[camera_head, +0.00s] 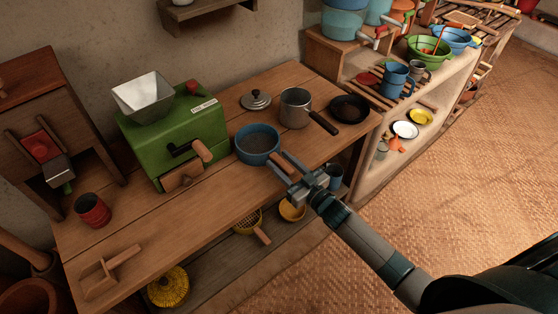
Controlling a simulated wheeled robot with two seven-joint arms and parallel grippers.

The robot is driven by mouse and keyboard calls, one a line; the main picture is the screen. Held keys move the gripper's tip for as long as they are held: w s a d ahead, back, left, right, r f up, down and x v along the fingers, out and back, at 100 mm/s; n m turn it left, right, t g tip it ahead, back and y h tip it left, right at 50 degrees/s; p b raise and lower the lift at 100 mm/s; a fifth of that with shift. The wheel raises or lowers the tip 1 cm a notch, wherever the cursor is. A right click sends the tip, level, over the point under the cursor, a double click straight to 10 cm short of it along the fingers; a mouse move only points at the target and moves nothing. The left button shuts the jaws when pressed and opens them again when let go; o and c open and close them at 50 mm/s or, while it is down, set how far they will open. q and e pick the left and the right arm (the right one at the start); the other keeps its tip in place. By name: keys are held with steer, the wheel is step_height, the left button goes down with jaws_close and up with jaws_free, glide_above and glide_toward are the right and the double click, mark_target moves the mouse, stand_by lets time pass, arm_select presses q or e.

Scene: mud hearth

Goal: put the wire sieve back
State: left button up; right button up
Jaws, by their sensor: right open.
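A yellow meshed piece with a wooden handle, which looks like the wire sieve (247,222), lies on the lower shelf under the table's front edge. The tabletop hides part of it. My right gripper (284,168) is open and empty over the front edge of the table, to the right of and higher than the sieve. Its fingers point toward a round blue vessel (257,149) with a grey inside, on the tabletop. My left gripper is not in view.
The wooden table (180,235) holds a green mill (180,140), a saucepan (295,106), a lid (256,99), a dark pan (350,107) and a red cup (92,209). A yellow bowl (292,209) and yellow basket (168,287) are below. The table's front middle is clear.

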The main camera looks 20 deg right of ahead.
mark_target(292, 173)
steer(key=v, duration=0.4)
steer(key=shift+s+f+b, duration=0.1)
steer(key=shift+s+b, duration=0.15)
steer(key=shift+b, duration=0.15)
steer(key=b+v, duration=0.1)
steer(key=v, duration=0.4)
steer(key=shift+w, duration=0.1)
steer(key=shift+s+d, duration=0.25)
steer(key=shift+s, duration=0.3)
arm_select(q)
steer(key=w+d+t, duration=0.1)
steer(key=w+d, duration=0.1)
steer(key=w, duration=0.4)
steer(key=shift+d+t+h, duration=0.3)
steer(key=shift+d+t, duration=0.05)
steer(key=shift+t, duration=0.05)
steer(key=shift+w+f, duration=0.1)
